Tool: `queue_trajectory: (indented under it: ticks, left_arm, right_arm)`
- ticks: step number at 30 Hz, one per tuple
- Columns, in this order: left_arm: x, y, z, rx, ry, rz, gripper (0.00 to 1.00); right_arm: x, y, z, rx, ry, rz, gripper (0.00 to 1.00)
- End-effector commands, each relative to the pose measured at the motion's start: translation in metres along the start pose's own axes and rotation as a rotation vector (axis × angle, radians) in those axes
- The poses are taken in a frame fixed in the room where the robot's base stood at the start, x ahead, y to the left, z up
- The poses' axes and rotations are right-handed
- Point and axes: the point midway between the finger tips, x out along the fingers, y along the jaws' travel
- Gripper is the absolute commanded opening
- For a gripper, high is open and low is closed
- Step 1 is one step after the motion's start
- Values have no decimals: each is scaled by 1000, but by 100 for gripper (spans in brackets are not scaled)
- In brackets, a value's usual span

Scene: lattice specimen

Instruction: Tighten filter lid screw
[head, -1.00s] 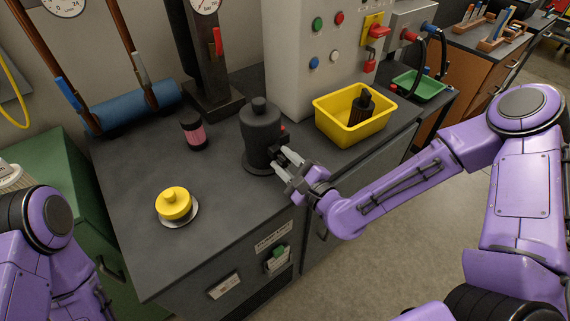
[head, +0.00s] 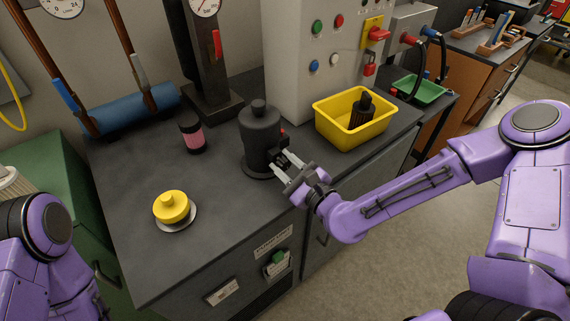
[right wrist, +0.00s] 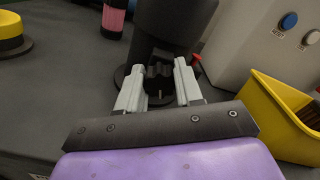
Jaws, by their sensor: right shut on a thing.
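A dark grey filter housing (head: 260,136) with a rounded knob on its lid stands upright on the bench, on a round base. A small black lobed screw knob (right wrist: 159,71) sticks out of its side, towards me. My right gripper (head: 281,161) is at the housing's right front side. Its two pale fingers (right wrist: 160,88) are shut on the screw knob, one on each side, as the right wrist view shows. The screw's shank is hidden. My left gripper is out of view; only part of my left arm shows at the lower left.
A yellow bin (head: 336,134) holding a black ribbed part (head: 362,108) stands to the right. A yellow knobbed piece (head: 171,207) on a metal disc and a pink-and-black jar (head: 192,136) stand left. A grey control cabinet (head: 295,60) rises behind.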

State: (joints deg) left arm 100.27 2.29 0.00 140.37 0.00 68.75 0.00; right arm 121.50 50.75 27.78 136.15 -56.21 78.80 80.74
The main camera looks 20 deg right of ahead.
Motion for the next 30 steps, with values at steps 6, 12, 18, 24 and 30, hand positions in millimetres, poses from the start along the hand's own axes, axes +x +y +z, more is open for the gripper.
queue_trajectory:
  ticks: [6, 12, 18, 24, 30]
  left_arm:
    - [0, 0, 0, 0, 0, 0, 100]
    - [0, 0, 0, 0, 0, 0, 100]
    - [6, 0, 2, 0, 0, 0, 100]
    - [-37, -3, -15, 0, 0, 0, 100]
    - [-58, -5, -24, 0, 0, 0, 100]
  right_arm:
    - [-1, 1, -1, 0, 3, 3, 61]
    - [0, 1, -1, 0, 2, 2, 61]
    - [-22, 0, -3, 3, 2, -1, 61]
    - [-68, -5, 8, 3, 10, 2, 61]
    - [-98, -2, 3, 2, 7, 2, 61]
